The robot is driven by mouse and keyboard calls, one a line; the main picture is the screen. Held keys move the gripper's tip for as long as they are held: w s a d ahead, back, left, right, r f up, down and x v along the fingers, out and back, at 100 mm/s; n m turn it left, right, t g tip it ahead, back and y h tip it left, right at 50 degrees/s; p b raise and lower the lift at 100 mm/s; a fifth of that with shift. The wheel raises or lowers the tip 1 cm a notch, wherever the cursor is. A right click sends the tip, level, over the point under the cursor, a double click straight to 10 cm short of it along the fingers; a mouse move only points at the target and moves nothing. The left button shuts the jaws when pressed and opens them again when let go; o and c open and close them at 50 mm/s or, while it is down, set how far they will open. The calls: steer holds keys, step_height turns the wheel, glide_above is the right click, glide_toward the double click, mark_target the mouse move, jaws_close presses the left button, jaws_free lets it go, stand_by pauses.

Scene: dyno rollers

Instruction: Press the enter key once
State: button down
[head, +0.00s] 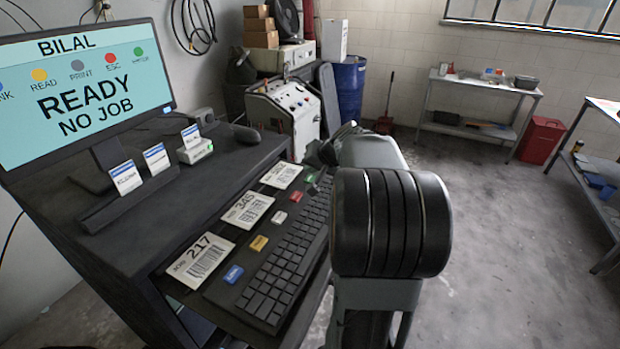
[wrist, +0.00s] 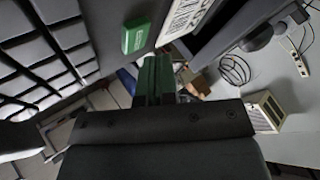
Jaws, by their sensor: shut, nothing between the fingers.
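The green enter key (head: 310,178) is at the far end of the row of coloured keys beside the keyboard. In the wrist view the green key (wrist: 135,38) shows near the top centre. My gripper (head: 322,153) is near this key at the far end of the keyboard, partly hidden by my arm. In the wrist view my gripper's fingers (wrist: 153,70) are together, empty, and appear just below the green key in the picture. I cannot tell the height of the tips over the key. The monitor (head: 85,85) reads "READY NO JOB".
Red (head: 296,195), white (head: 280,217), yellow (head: 258,243) and blue (head: 233,273) keys line the keyboard (head: 285,265). Job cards (head: 248,209) lie beside them. A mouse (head: 246,134) and a card holder (head: 130,200) are on the desk. Open floor lies right.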

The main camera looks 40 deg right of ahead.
mark_target(312, 178)
steer(key=shift+r, duration=0.1)
steer(key=shift+r+p, duration=1.6)
steer(key=shift+r, duration=0.85)
steer(key=shift+f, duration=0.1)
